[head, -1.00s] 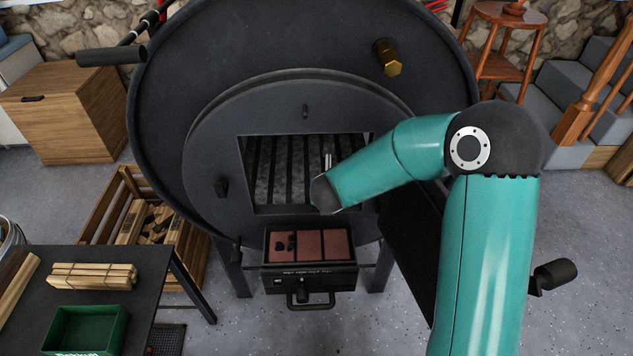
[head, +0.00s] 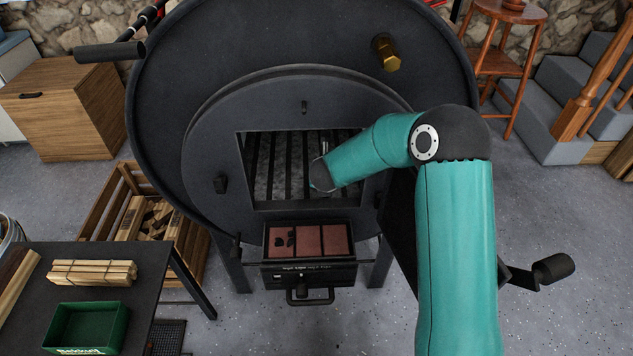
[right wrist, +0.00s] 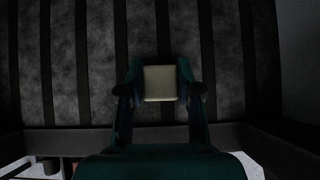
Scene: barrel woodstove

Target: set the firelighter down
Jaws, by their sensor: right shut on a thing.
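The firelighter (right wrist: 160,83) is a pale cream block in the right wrist view. My right gripper (right wrist: 160,92) is shut on it, one finger on each side. Dark grate bars with grey ash between them lie behind the block; I cannot tell whether it touches them. In the head view my right arm reaches through the open doorway of the barrel stove (head: 215,130), over the grate (head: 285,160). The arm hides the right fingers and the block there. My left gripper is in neither view.
The ash drawer (head: 308,242) stands pulled out below the opening, with dark lumps in it. The open stove door (head: 398,245) hangs at the right, close to my arm. A table at the left holds a kindling bundle (head: 92,272) and a green box (head: 86,327).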

